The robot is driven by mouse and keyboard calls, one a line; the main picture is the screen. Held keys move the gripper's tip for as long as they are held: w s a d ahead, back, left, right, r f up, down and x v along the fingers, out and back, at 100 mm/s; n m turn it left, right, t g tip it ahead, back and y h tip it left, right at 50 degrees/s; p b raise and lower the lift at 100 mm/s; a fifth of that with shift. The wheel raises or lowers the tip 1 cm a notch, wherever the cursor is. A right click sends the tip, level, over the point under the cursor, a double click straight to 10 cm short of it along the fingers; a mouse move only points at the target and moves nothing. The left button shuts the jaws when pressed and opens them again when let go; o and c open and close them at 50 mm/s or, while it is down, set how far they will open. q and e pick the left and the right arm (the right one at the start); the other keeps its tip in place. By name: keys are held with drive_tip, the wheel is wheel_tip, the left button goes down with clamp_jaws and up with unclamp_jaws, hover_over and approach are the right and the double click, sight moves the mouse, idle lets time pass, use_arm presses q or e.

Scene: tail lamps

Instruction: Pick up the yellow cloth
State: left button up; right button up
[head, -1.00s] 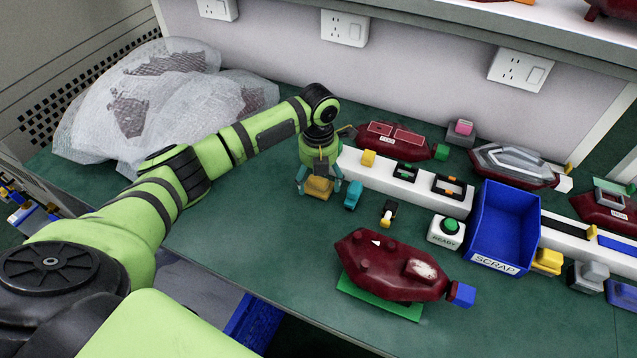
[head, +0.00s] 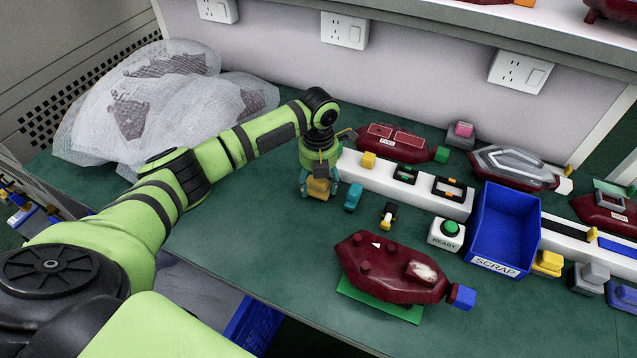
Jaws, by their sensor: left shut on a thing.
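The yellow cloth (head: 318,188) is a small yellow-orange piece at the left end of the white rail. My left gripper (head: 319,192) points down over it, with its teal fingers closed on both sides of it. The gripper covers the cloth's upper part, and I cannot tell whether its underside touches the green bench. My right gripper is not in view.
A teal piece (head: 353,196) stands just right of the gripper, and a black-and-yellow piece (head: 388,214) lies beyond it. A dark red lamp (head: 390,268), a READY button (head: 447,232) and a blue SCRAP bin (head: 503,225) are further right. Wrapped bags (head: 150,105) lie at back left.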

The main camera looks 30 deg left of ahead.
sight(322, 181)
use_arm(q)
drive_tip(key=r, duration=0.2)
drive_tip(key=d+r, duration=0.1)
drive_tip(key=r, duration=0.1)
drive_tip(key=shift+w, duration=0.1)
drive_tip(key=d+r+b, duration=0.1)
drive_tip(key=d+r, duration=0.5)
drive_tip(key=d, duration=0.4)
drive_tip(key=shift+w+d+r+b, duration=0.15)
drive_tip(key=shift+d+r+b, duration=0.05)
drive_tip(key=shift+d+b, duration=0.2)
drive_tip(key=shift+c, duration=0.4)
